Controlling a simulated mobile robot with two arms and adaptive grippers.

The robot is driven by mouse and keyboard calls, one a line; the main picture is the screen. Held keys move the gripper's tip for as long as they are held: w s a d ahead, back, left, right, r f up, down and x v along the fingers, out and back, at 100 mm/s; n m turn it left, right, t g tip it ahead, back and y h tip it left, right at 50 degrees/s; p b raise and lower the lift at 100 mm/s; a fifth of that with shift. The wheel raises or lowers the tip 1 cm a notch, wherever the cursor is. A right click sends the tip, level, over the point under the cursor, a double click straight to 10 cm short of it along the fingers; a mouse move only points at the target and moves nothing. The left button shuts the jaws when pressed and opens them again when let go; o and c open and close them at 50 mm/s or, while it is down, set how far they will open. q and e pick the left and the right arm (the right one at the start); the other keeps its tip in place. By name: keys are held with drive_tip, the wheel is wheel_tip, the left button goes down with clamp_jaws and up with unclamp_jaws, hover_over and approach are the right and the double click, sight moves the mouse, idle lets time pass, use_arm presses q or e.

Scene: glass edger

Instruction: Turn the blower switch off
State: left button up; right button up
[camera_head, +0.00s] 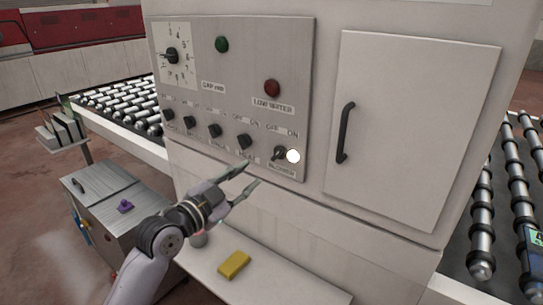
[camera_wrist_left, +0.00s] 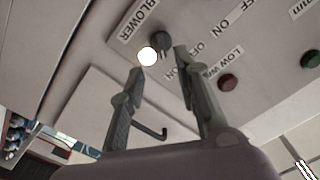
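The blower switch (camera_head: 279,153) is a black rotary knob at the lower right end of the row on the grey control panel (camera_head: 190,80). Its label below reads BLOWER, with OFF and ON above it. A plain white round spot (camera_head: 293,156) shows at its right side. My left gripper (camera_head: 252,174) is open and empty, below and left of the knob, with its fingers pointing toward the panel. In the left wrist view the knob (camera_wrist_left: 160,40) shows just beyond the two spread fingertips, apart from them. My right gripper is not in view.
Several similar knobs (camera_head: 214,130) run left along the panel. A green button (camera_head: 222,44) and a red button (camera_head: 272,88) sit above. A cabinet door with a black handle (camera_head: 345,133) is to the right. A yellow block (camera_head: 234,264) lies on the ledge below my arm.

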sight(274, 158)
use_arm(q)
drive_tip(key=p+x, duration=0.1)
drive_tip(key=x, duration=0.8)
drive_tip(key=shift+w+p, duration=0.1)
drive_tip(key=shift+p, duration=0.2)
drive_tip(key=shift+x, duration=0.75)
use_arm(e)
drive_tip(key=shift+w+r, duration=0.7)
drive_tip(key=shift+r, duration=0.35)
use_arm(q)
drive_tip(key=shift+c, duration=0.5)
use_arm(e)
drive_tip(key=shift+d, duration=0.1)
use_arm(q)
clamp_jaws()
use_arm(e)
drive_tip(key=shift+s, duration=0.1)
